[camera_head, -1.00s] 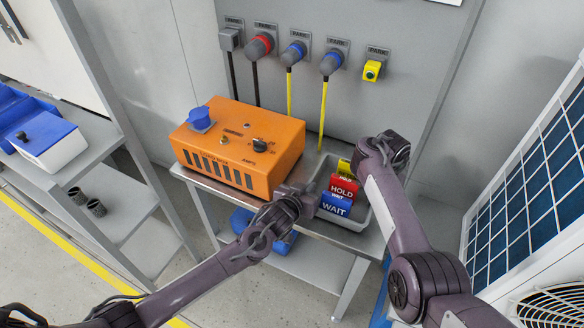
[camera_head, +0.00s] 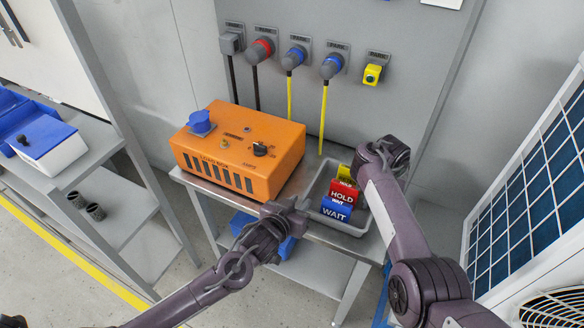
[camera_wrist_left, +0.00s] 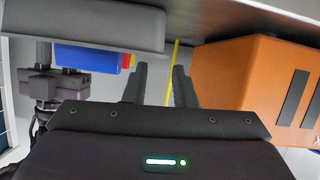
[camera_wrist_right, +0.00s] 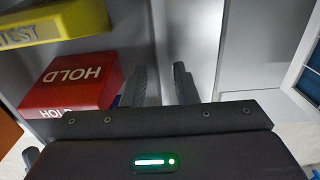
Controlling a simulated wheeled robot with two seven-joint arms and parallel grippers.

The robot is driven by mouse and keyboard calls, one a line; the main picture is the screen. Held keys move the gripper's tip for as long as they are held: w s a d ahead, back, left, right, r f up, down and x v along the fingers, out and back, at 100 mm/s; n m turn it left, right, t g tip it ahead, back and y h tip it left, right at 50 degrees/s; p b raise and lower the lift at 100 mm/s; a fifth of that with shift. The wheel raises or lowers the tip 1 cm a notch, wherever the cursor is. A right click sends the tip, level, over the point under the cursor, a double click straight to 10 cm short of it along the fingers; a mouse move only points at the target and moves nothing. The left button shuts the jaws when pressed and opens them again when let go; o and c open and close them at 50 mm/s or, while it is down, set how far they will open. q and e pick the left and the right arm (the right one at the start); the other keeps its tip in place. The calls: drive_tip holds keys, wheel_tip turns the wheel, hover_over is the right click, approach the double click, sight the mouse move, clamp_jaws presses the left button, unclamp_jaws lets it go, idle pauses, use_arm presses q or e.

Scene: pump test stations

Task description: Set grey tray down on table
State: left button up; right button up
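The grey tray (camera_head: 338,236) rests on the metal table (camera_head: 210,187), to the right of the orange load box (camera_head: 238,150). It holds a blue WAIT block (camera_head: 336,210), a red HOLD block (camera_head: 343,189) and a yellow block (camera_head: 346,173). My left gripper (camera_head: 292,204) is just left of the tray's near end, open and empty; in the left wrist view the tray wall (camera_wrist_left: 80,28) lies apart from its fingers (camera_wrist_left: 160,88). My right gripper (camera_head: 374,158) is at the tray's right far side. Its fingers (camera_wrist_right: 160,85) are apart beside the tray's wall; contact is unclear.
Parked plugs and a yellow plug (camera_head: 372,74) hang on the grey panel behind, with a yellow cable (camera_head: 323,120) running down behind the table. A blue bin (camera_head: 262,238) is on the lower shelf. A blue-gridded panel (camera_head: 525,190) stands at right.

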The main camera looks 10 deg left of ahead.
drive_tip(key=shift+r, duration=0.25)
wheel_tip(320, 180, up, 7)
use_arm(q)
drive_tip(key=v, duration=0.5)
drive_tip(key=shift+s, duration=0.1)
idle(0.4)
